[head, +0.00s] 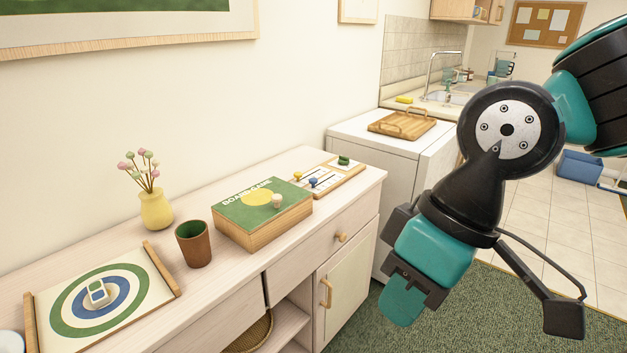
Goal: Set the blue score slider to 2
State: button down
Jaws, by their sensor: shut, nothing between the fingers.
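The score board (350,184) is a flat wooden-framed board with white slots, lying on the sideboard behind the board-game box. Its blue slider (313,182) sits near the board's front left, close to the box. A yellow slider (297,176) is to its left. The scale marks are too small to read, so I cannot tell the blue slider's value. My gripper (402,302) is shut and empty. It hangs over the floor in front of the sideboard, to the right of and well apart from the score board.
The green board-game box (235,235), with a pale knob-like piece on top, stands just left of the score board. A green piece (343,160) is at the board's far end. A brown cup (193,244), yellow vase (156,209) and target board (60,335) stand further left.

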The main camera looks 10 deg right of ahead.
aim_at(312, 182)
jog(key=z, duration=0.2)
jog(key=i, duration=1.2)
jog(key=u, duration=0.2)
